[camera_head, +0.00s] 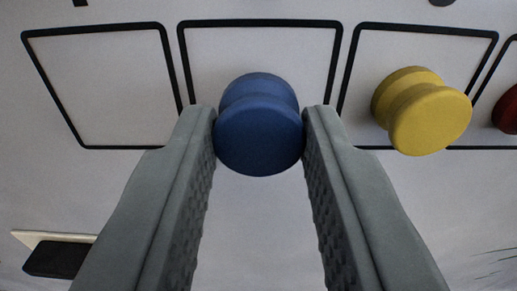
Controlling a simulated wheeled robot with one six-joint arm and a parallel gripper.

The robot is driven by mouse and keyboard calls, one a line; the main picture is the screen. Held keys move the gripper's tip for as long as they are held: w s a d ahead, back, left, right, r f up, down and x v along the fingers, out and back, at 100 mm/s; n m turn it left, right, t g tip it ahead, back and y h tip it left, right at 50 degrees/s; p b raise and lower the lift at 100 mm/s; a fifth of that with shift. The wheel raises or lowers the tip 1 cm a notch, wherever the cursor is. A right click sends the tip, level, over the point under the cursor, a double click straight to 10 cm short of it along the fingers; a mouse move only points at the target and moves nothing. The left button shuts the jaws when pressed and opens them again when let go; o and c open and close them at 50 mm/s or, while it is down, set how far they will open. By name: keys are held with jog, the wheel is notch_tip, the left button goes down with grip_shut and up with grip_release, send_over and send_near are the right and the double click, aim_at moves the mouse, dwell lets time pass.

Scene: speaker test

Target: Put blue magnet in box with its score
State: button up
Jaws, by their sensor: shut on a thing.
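The blue magnet (258,135) is a round, waisted knob in the upper middle of the head camera view. My gripper (259,132) has a grey finger on each side of it, both touching it, and is shut on it. Behind the magnet is a black-outlined box (210,60) on the white board, and the magnet overlaps its lower part. I cannot tell whether the magnet touches the board. No score is legible in this view.
A yellow magnet (422,112) sits in the outlined box to the right. A dark red magnet (507,110) is cut off at the right edge. The outlined box at left (105,90) is empty. A black object with a pale edge (58,258) is at lower left.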

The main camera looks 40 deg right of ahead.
jog(key=shift+w+d, duration=0.3)
jog(key=shift+w, duration=0.15)
dwell(0.8)
jog(key=o, duration=1.3)
jog(key=shift+s, duration=0.1)
jog(key=v, duration=0.7)
dwell(0.5)
jog(key=s+f+n+t+y, duration=0.1)
jog(key=s+f+n+y, duration=0.1)
jog(key=s+f, duration=0.6)
jog(key=s+d+f+n+t+y, duration=0.1)
jog(key=s+f+n+y, duration=0.1)
jog(key=s+f+y, duration=0.3)
jog(key=s+f+n+y, duration=0.3)
jog(key=s+f, duration=1)
jog(key=s, duration=0.9)
jog(key=shift+d+f+t+y, duration=0.25)
jog(key=shift+d+t+y, duration=0.05)
jog(key=shift+d+t, duration=0.1)
